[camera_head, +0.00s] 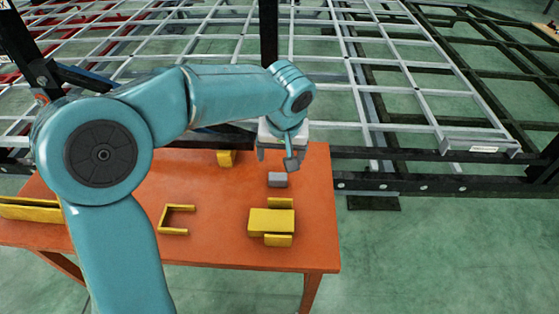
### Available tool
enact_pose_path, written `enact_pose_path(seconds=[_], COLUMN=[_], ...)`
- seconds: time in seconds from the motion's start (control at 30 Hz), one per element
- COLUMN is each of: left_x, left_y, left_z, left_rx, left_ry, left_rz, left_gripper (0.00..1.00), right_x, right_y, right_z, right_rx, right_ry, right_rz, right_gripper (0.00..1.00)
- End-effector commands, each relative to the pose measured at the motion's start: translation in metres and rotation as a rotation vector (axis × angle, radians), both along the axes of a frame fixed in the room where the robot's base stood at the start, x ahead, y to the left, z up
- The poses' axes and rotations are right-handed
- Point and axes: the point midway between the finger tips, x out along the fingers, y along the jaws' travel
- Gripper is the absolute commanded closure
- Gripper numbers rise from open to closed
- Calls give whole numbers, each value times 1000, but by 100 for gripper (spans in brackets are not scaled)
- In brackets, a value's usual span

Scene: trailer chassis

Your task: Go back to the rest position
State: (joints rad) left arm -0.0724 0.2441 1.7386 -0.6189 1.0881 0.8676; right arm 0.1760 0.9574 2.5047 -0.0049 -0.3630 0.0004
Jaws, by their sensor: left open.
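My left arm is teal and comes in from the left, reaching across the orange table (220,258). My left gripper (276,158) is open and hangs over the far right part of the table. A small grey block (277,180) lies on the table just below and in front of the gripper, apart from it as far as I can tell. The arm hides part of the table's left half. My right gripper is not in view.
A yellow block (271,222) with side pieces lies near the table's right front. A yellow U-shaped bracket (177,219) lies left of it, a yellow piece (227,158) behind, and a long yellow piece (30,209) at left. A grey metal frame (395,62) stands behind the table.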

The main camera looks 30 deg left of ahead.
Motion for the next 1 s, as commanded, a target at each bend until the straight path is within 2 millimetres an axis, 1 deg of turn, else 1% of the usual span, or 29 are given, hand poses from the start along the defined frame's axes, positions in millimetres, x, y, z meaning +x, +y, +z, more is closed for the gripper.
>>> enact_pose_path(seconds=[0.1,0.63,0.7,0.9,1.0], left_x=[-1,-1,-1,-1,-1], left_y=[-1,-1,-1,-1,-1], left_z=[6,8,17,58,75], left_rx=[-1,0,-1,-1,0], left_ry=[-1,0,-1,-1,0], left_rz=[1,0,1,0,0], left_gripper=[21,21,21,21,21], right_x=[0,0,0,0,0], right_y=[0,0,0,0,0], right_z=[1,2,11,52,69], right_rx=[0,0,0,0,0], right_ry=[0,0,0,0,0], right_rz=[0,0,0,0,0], right_gripper=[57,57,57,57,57])
